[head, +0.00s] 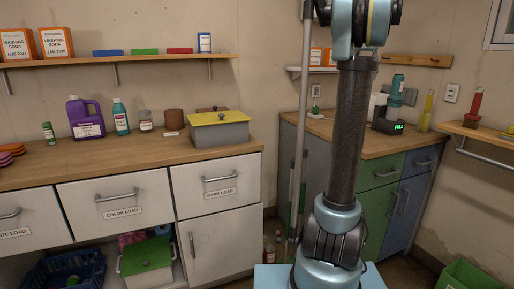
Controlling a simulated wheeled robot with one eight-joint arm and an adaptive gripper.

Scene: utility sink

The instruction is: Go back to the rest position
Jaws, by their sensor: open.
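My gripper is not in view. In the head view only part of my own arm (346,135) shows, standing upright right of centre, with a light blue joint at the bottom and another cut off by the top edge. Whatever the arm holds or touches cannot be seen. The arm hides part of the corner behind it.
A wooden counter (150,151) on the left carries a purple jug (86,118), bottles and a grey box with a yellow lid (219,130). Drawers below are shut. A second counter (400,143) stands behind my arm. A green bin (468,275) is at lower right.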

